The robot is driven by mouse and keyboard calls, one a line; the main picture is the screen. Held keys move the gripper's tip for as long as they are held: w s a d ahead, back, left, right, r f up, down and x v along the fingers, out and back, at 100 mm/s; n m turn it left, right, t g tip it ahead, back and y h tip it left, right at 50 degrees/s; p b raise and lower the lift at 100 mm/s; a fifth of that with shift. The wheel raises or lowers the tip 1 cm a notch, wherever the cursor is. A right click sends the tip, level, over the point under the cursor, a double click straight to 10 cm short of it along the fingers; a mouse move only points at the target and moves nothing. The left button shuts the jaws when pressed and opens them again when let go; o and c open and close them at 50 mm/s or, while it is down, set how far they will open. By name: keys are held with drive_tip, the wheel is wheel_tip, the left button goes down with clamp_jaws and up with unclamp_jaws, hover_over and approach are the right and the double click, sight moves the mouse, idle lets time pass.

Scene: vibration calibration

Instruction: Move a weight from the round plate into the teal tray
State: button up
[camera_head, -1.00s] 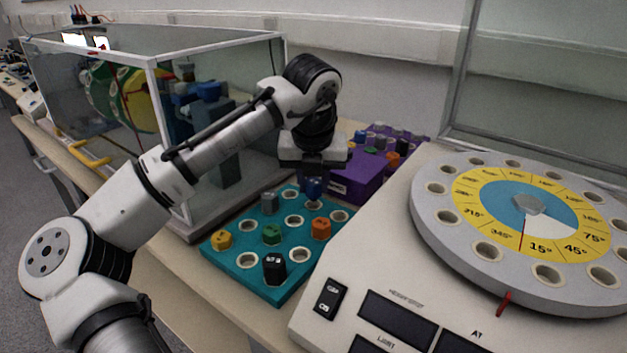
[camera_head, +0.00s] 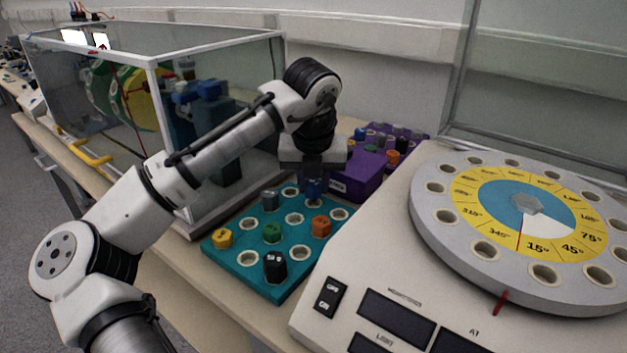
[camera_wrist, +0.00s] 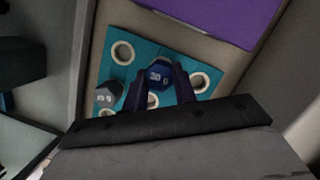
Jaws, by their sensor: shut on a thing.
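The teal tray (camera_head: 237,259) lies on the bench with rings of round holes. My gripper (camera_head: 314,186) is over its far part, pointing down, shut on a dark blue weight (camera_head: 313,190). In the wrist view the blue weight (camera_wrist: 159,74), marked 30, is between the two fingers. It is at or just above a tray hole; I cannot tell if it is seated. Grey (camera_head: 270,199), yellow (camera_head: 222,238), green (camera_head: 272,232), orange (camera_head: 321,227) and black (camera_head: 275,266) weights stand in the tray. The round plate (camera_head: 432,224) at right shows empty holes.
A purple box (camera_head: 355,178) with a purple rack of several weights (camera_head: 405,133) stands behind the tray. A glass case (camera_head: 155,62) is at left. The white machine (camera_head: 375,262) under the plate borders the tray on the right.

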drive_tip(key=shift+f, duration=0.95)
idle(0.3)
drive_tip(key=o, duration=1)
drive_tip(key=p+v, duration=0.1)
drive_tip(key=v, duration=1.3)
drive_tip(key=shift+w, duration=0.1)
